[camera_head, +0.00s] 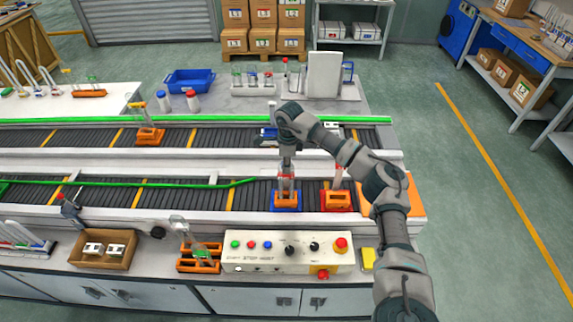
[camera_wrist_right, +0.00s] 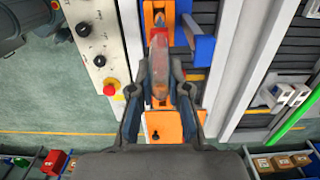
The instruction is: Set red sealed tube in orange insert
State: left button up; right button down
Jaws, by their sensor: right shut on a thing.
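My right gripper (camera_head: 287,168) points down over the front conveyor and is shut on a clear tube with a red part (camera_head: 287,184). In the right wrist view the tube (camera_wrist_right: 160,70) lies between the fingers (camera_wrist_right: 160,88). Below it is an orange insert in a blue carrier (camera_head: 286,206). The tube's lower end is at or just above this insert; I cannot tell whether it is inside. My left gripper is not in view.
A control box with buttons (camera_head: 288,255) stands in front of the carriers. A green guide rail (camera_head: 130,184) runs along the front conveyor. An orange plate (camera_head: 402,200) lies at the conveyor's right end. Another orange rack (camera_head: 149,136) sits on the back conveyor.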

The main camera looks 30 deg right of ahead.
jog(key=shift+f+b, duration=0.5)
jog(key=shift+f, duration=0.75)
jog(key=c, duration=1.1)
grip_release()
jog(key=shift+o, duration=0.2)
jog(key=shift+r, duration=0.35)
jog(key=r, duration=1.1)
jog(key=shift+d+r, duration=0.1)
jog(key=shift+d, duration=0.15)
